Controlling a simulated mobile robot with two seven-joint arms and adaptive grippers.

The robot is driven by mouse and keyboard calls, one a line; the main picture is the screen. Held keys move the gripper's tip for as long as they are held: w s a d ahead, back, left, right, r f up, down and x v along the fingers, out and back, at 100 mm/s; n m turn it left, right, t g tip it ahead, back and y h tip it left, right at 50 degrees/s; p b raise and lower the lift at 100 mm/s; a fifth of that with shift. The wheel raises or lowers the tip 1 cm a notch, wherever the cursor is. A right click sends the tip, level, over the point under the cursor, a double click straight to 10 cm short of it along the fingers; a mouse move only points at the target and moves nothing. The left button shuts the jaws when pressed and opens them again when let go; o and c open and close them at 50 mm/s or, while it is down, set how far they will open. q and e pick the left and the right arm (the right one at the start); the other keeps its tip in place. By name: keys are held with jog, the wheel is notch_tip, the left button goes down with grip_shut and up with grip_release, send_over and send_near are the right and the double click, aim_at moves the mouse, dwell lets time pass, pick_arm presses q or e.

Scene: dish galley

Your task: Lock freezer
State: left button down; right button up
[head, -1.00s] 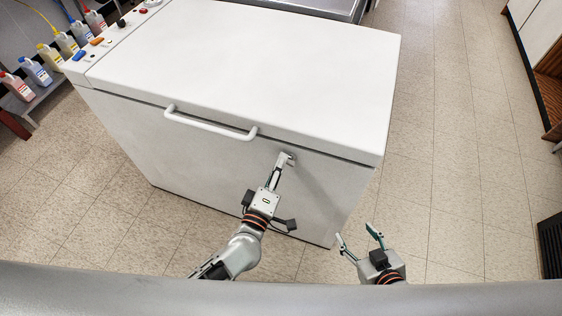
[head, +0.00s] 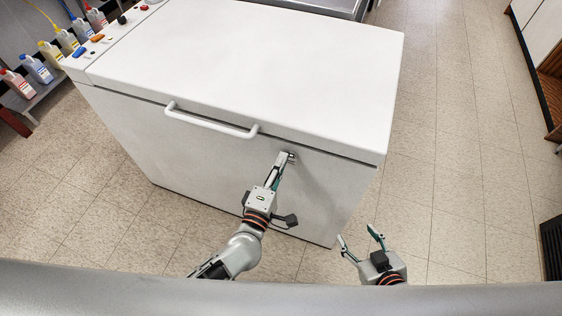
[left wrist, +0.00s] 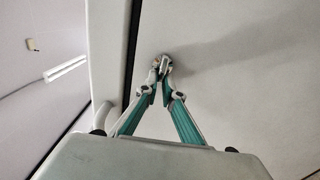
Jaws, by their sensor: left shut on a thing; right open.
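The freezer is a white chest (head: 250,60) with its lid down and a white bar handle (head: 210,125) on its front. My left gripper (head: 286,158) is at the front face, right of the handle and just below the lid edge. It is shut on a small metal piece, apparently the lock's key (left wrist: 164,62), which shows between the fingertips in the left wrist view. The fingers hide most of the lock. My right gripper (head: 360,240) is open and empty, in front of the freezer's lower right corner.
A shelf (head: 42,90) with several coloured bottles stands at the far left. Knobs and buttons sit on the freezer's left strip (head: 105,42). The tiled floor (head: 460,190) to the right is clear, with a cabinet (head: 545,45) at the far right.

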pick_arm(q)
jog(key=shift+s+d+f, duration=0.25)
jog(key=c, duration=2.3)
grip_release()
jog(key=shift+o, duration=0.6)
jog(key=shift+w+r, duration=0.1)
jog(key=shift+a, duration=0.1)
jog(key=v, duration=1.2)
jog(key=shift+r, duration=0.1)
